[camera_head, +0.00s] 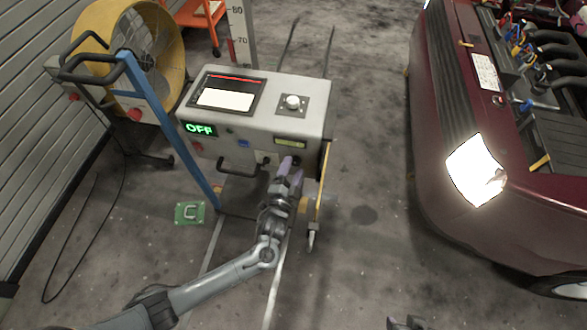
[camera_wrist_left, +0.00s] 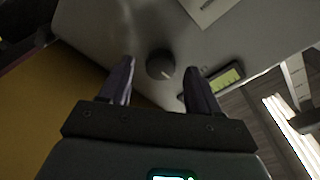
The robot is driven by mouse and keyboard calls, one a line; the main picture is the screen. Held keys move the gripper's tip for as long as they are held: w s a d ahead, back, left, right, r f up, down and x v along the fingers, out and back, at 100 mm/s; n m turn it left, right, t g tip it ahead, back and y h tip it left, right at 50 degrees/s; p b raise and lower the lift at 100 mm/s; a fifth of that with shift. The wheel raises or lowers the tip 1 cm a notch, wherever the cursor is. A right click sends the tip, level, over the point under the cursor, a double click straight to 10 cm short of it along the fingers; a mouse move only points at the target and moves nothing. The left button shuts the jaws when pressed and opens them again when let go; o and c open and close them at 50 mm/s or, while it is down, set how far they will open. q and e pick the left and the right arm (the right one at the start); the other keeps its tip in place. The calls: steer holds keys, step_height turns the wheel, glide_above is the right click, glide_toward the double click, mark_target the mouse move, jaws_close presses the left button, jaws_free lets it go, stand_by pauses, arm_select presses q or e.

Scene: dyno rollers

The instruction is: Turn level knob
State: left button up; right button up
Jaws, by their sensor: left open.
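The grey console (camera_head: 262,105) stands upright on the floor in the head view. A dark round knob (camera_wrist_left: 160,64) with a white mark sits on its panel in the wrist view. My left gripper (camera_head: 290,168) is at the lower right of the console's front face. In the wrist view its two fingers are apart, one on each side of the knob, with visible gaps. I cannot tell how far short of the knob the fingertips are. A white knob (camera_head: 292,101) is on the console's top. Part of my right gripper (camera_head: 405,323) shows at the bottom edge.
A green "OFF" display (camera_head: 200,129) and a small lit display (camera_head: 290,142) are on the console's front. A black handle (camera_head: 240,168) juts out below. A yellow fan (camera_head: 135,45) stands at left, a dark red car (camera_head: 470,130) at right.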

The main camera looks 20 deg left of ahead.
arm_select(q)
steer(key=shift+w+a, duration=0.1)
steer(key=shift+w, duration=0.5)
steer(key=shift+c, duration=0.3)
steer(key=c, duration=1)
steer(key=shift+n, duration=0.3)
